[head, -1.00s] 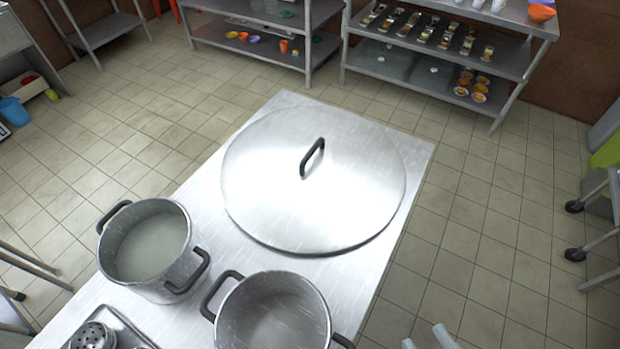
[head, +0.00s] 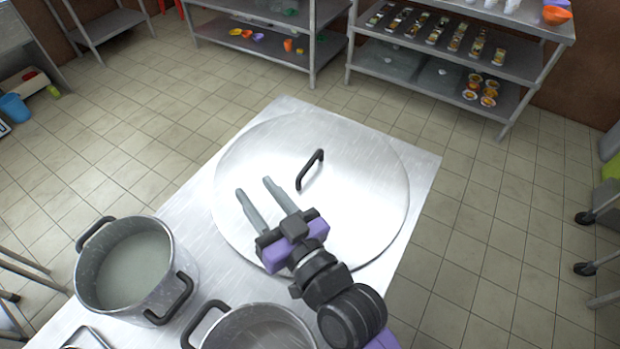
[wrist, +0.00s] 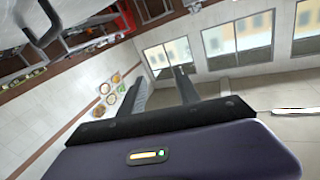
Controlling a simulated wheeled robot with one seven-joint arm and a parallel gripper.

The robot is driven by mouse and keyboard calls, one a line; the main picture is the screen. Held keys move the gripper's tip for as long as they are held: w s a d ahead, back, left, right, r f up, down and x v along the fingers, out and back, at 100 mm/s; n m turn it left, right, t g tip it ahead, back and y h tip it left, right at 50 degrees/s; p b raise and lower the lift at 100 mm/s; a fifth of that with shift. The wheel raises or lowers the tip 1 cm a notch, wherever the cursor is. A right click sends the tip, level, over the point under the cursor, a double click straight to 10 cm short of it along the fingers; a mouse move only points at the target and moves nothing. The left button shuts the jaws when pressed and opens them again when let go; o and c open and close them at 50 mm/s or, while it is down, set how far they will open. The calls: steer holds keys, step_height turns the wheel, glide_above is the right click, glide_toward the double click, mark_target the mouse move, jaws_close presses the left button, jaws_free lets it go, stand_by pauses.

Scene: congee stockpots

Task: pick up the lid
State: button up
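A large round steel lid (head: 358,200) lies flat on the steel table. Its black arched handle (head: 310,170) stands up near the middle of the lid. My gripper (head: 254,188) is above the near left part of the lid, its two grey fingers spread apart with nothing between them. The fingers are apart from the handle, which is to their right in the head view. In the wrist view my gripper (wrist: 158,80) also shows open and empty. A dark bar that may be the handle is at the upper left there, but I cannot tell.
Two open steel pots stand at the table's near end: one with pale liquid (head: 130,265) at left, the other (head: 258,330) beside it. The steel table's (head: 425,165) far right corner is bare. Shelves (head: 455,60) stand beyond, across open floor.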

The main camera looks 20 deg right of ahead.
steer(key=w+a+n+g+y, duration=0.5)
steer(key=w+a+n, duration=0.4)
steer(key=a, duration=0.1)
steer(key=n+g+h+b, duration=0.2)
steer(key=n+g+h, duration=0.9)
steer(key=n, duration=0.4)
glide_above(310, 162)
steer(key=a, duration=0.1)
steer(key=shift+g+y, duration=0.3)
steer(key=shift+g, duration=0.1)
steer(key=f, duration=0.6)
steer(key=shift+s, duration=0.25)
steer(key=shift+d+f, duration=0.1)
steer(key=shift+d, duration=0.1)
steer(key=shift+w+d+f+p, duration=0.1)
steer(key=shift+f+p, duration=0.15)
steer(key=shift+f, duration=0.95)
steer(key=shift+w+d+f+p, duration=0.15)
steer(key=shift+f+p, duration=0.1)
steer(key=shift+f, duration=0.95)
steer(key=shift+w+d+f+p, duration=0.1)
steer(key=shift+f+p, duration=0.15)
steer(key=shift+f, duration=0.95)
steer(key=shift+f, duration=0.25)
